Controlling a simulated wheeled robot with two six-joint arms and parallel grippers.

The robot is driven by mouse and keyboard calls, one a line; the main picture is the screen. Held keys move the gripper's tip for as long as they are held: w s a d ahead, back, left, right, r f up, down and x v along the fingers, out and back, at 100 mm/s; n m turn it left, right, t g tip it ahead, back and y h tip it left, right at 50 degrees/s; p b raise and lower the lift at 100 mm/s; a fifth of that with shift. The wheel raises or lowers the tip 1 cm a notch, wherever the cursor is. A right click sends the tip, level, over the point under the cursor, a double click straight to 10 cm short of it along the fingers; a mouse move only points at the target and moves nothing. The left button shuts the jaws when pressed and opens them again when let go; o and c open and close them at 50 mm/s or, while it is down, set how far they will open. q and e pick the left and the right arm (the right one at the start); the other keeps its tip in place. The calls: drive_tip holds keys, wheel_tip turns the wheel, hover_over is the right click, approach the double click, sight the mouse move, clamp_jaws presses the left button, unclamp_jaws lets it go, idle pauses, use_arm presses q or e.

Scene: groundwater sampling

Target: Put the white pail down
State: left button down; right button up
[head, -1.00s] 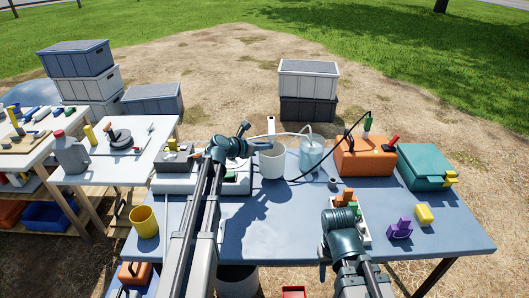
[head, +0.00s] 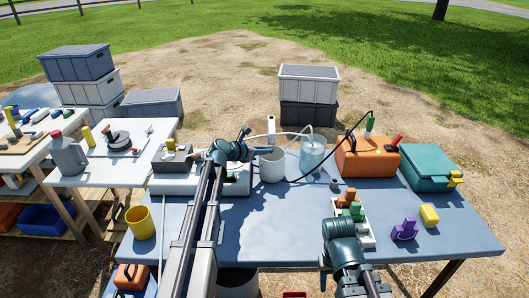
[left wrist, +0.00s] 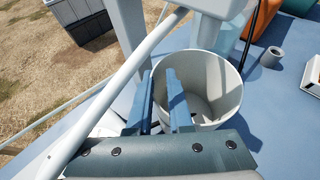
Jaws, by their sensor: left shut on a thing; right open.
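The white pail (head: 271,167) stands upright over the back middle of the blue table (head: 290,225). In the head view I cannot tell whether its bottom touches the tabletop. My left gripper (head: 258,150) reaches its rim from the left and is shut on it. In the left wrist view the blue fingers (left wrist: 162,88) are at the near-left rim of the pail (left wrist: 224,80), whose inside looks empty. My right gripper (head: 325,262) is near the front right of the table, open, its fingers partly hidden by the wrist.
A clear jar (head: 312,157) with a tube stands just right of the pail. An orange case (head: 367,160), a teal case (head: 428,168) and a white rack (head: 368,238) are further right. A yellow cup (head: 140,223) is front left. The table's front middle is clear.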

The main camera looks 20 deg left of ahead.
use_arm(q)
drive_tip(key=shift+f, duration=0.2)
drive_tip(key=c, duration=0.8)
unclamp_jaws()
drive_tip(key=shift+r, duration=0.15)
drive_tip(key=shift+s+r, duration=0.15)
drive_tip(key=shift+r, duration=0.05)
drive_tip(key=p+v, duration=0.5)
drive_tip(key=v, duration=0.5)
drive_tip(key=shift+s+a+r, duration=0.1)
drive_tip(key=shift+s+a, duration=0.1)
drive_tip(key=shift+s, duration=0.05)
drive_tip(key=shift+s+a+r, duration=0.1)
drive_tip(key=shift+s+a, duration=0.2)
drive_tip(key=shift+s, duration=0.15)
